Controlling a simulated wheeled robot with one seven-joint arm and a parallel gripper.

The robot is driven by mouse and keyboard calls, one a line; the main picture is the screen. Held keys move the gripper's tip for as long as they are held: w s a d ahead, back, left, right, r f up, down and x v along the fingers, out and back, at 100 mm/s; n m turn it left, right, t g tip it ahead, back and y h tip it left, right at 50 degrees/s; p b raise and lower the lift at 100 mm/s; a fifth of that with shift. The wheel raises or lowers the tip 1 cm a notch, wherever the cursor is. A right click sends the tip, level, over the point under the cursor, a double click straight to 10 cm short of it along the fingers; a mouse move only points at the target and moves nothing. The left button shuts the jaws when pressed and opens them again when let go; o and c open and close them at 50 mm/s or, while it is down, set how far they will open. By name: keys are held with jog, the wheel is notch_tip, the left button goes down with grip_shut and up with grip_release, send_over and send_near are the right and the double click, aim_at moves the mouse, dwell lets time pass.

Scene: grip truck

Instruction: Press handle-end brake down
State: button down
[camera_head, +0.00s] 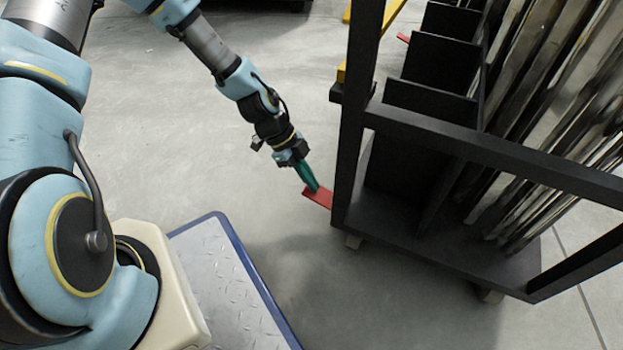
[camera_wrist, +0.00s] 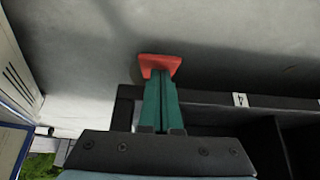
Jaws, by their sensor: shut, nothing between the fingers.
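The brake is a flat red pedal (camera_head: 318,196) that sticks out low at the near left corner of the black cart (camera_head: 480,150). My gripper (camera_head: 313,186) reaches down to it from the upper left, and its green fingers are shut with nothing between them. In the head view the fingertips overlap the pedal's upper part. In the wrist view the red pedal (camera_wrist: 160,65) shows just beyond the tips of the green fingers (camera_wrist: 159,85). The fingertips look at or very near the pedal; I cannot tell whether they press on it.
The cart's upright post (camera_head: 352,120) stands just right of my gripper. The cart holds black dividers and long metallic pieces. A yellow frame (camera_head: 385,25) and another red piece (camera_head: 403,38) show at the cart's far end. Grey floor (camera_head: 200,130) is open to the left.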

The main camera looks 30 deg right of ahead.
jog(key=shift+w+a+f+g+h, duration=0.15)
jog(key=shift+w+f+g+h, duration=0.2)
jog(key=shift+f+g, duration=0.25)
jog(key=shift+w+a+f+g+h, duration=0.2)
jog(key=shift+f+g+h, duration=0.15)
jog(key=shift+f+g, duration=0.2)
jog(key=shift+w+a+f, duration=0.1)
jog(key=shift+w+f, duration=0.1)
jog(key=shift+f, duration=1.7)
jog(key=shift+f, duration=0.2)
jog(key=shift+r, duration=0.1)
